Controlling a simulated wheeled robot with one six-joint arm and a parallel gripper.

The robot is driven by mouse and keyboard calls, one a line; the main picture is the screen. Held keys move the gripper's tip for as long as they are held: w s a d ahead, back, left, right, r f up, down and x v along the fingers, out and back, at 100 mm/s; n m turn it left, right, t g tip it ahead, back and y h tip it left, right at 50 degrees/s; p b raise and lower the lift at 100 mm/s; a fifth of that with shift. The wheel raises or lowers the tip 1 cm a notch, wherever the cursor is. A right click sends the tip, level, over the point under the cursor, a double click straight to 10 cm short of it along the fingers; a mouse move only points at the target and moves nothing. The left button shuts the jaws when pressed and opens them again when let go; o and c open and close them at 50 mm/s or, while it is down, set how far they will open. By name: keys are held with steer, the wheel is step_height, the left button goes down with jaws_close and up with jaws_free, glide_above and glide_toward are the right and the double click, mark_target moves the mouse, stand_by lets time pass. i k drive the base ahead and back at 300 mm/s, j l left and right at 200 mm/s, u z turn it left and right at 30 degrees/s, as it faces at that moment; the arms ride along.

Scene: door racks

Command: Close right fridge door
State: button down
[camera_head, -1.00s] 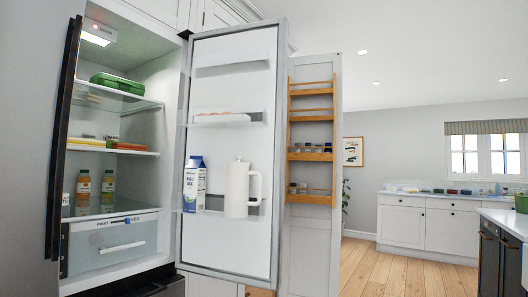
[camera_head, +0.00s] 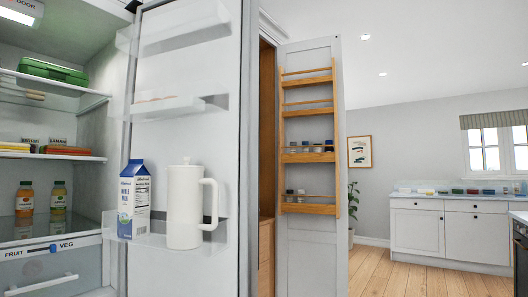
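The right fridge door (camera_head: 160,75) stands open, its inner side with clear shelves facing me. Its lower shelf holds a blue and white milk carton (camera_head: 134,200) and a white pitcher (camera_head: 185,206). The door's free edge (camera_head: 244,150) is the upright grey strip near the middle of the picture. The fridge interior (camera_head: 95,130) is open at the left, with a green box (camera_head: 52,70), several food packs and two bottles (camera_head: 25,199) inside. My gripper is not in view.
Behind the fridge door, a tall cabinet door (camera_head: 306,240) with wooden spice racks (camera_head: 308,158) stands open. Free wooden floor (camera_head: 400,282) lies at the right. White base cabinets (camera_head: 450,232) stand at the back, and a dark-fronted counter (camera_head: 519,255) at the right edge.

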mark_target(209, 51)
steer(key=i+l+z, duration=0.2)
steer(key=i+z, duration=0.2)
steer(key=i, duration=0.15)
steer(key=i+z, duration=0.4)
steer(key=i, duration=0.2)
steer(key=i+j+z, duration=0.1)
steer(key=i+z, duration=0.3)
steer(key=i, duration=0.15)
steer(key=i+u, duration=0.2)
steer(key=i, duration=0.35)
steer(key=i+u, duration=0.25)
steer(key=i, duration=0.25)
steer(key=i+l+u, duration=0.2)
steer(key=i, duration=0.35)
steer(key=i+u, duration=0.15)
steer(key=u, duration=3.1)
